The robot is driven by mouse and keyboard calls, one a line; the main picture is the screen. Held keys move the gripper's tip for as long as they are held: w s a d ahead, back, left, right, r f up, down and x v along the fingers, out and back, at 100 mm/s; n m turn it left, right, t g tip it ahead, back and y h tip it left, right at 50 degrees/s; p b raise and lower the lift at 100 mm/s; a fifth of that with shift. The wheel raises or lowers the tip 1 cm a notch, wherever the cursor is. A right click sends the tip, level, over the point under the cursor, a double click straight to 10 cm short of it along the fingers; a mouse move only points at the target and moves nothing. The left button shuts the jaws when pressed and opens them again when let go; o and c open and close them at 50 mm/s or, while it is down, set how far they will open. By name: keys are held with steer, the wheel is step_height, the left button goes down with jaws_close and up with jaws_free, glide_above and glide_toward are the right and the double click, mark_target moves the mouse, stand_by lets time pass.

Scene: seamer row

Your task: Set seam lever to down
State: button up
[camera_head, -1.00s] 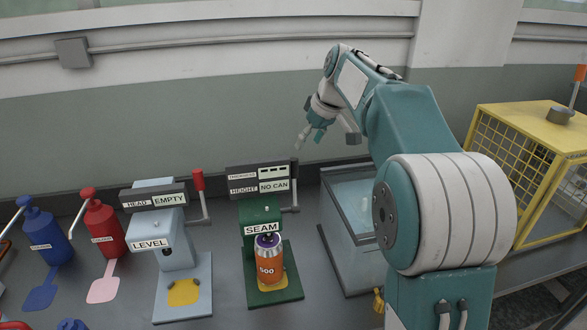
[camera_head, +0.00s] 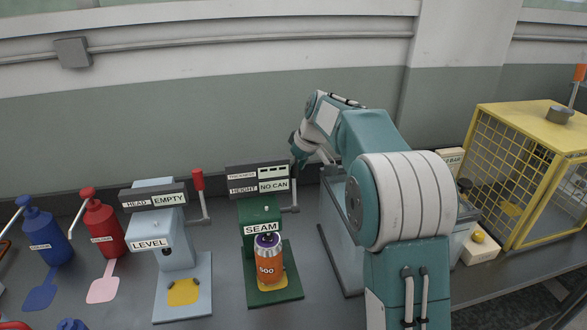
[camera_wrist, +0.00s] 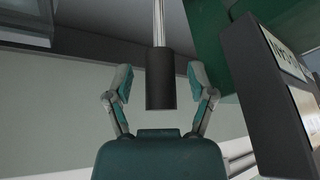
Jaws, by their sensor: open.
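The seam lever (camera_head: 295,197) stands upright at the right side of the green SEAM machine (camera_head: 260,212). In the wrist view its dark cylindrical grip (camera_wrist: 160,80) on a pale rod is between my two fingers. My gripper (camera_head: 297,165) is at the lever's top and partly hides it. In the wrist view my gripper (camera_wrist: 160,88) is open, with a gap on each side of the grip. An orange can (camera_head: 269,262) marked 500 with a purple top stands upright on the machine's base. The machine's display (camera_head: 273,186) reads NO CAN.
The pale LEVEL machine (camera_head: 175,250) with a red-handled lever (camera_head: 199,182) stands to the left. Red (camera_head: 103,230) and blue (camera_head: 45,232) bottles stand farther left. A pale bin (camera_head: 338,262) and a yellow mesh cage (camera_head: 510,190) are to the right. The wall is close behind.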

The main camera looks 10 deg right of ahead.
steer(key=shift+f, duration=0.15)
jaws_close()
steer(key=shift+s, duration=0.1)
steer(key=shift+s+t, duration=0.7)
jaws_free()
steer(key=shift+w, duration=0.1)
